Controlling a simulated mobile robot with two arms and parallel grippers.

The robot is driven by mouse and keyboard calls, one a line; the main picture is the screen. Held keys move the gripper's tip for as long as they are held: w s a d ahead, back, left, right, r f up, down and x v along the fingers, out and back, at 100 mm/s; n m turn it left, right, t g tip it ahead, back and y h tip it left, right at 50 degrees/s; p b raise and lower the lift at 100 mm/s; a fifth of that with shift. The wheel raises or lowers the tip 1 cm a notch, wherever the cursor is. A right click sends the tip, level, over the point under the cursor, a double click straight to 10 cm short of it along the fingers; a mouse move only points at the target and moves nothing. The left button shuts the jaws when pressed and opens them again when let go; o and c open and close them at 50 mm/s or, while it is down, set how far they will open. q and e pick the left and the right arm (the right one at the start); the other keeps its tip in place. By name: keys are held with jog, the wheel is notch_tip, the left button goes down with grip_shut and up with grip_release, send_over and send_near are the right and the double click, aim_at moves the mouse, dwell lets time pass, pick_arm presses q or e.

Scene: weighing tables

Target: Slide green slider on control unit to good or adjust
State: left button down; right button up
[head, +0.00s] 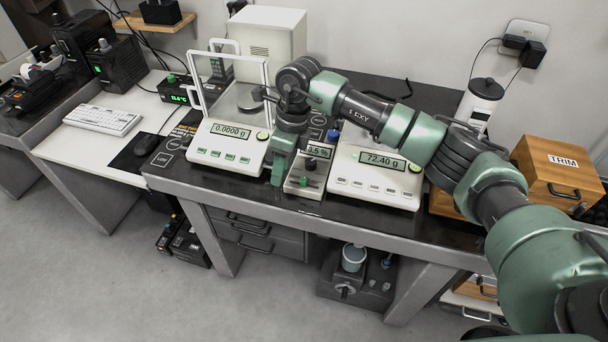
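The control unit (298,187) is a small pale box between the two scales, with a small display ending in "%". My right gripper (278,178) points down just left of the control unit, in front of the left scale's right edge. Its fingers overlap in this view, so I cannot tell whether they are open or touch the unit. My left gripper is not in view.
The left scale (215,155) has a glass draft shield and reads 0.0000 g. The right scale (372,190) reads 72.40 g, under my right forearm. A wooden TRIM box (556,170) stands at the right. A keyboard (101,118) lies on the left table.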

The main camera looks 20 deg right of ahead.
jog(key=r+h, duration=0.2)
send_over(304, 179)
jog(key=shift+a+f, duration=0.1)
jog(key=shift+f, duration=0.15)
jog(key=shift+d+f, duration=0.2)
jog(key=shift+f, duration=0.05)
jog(key=shift+a+f+p, duration=0.1)
jog(key=shift+f+p, duration=0.75)
jog(key=shift+f, duration=2.75)
jog(key=shift+c, duration=0.3)
grip_shut()
jog(key=shift+r, duration=0.1)
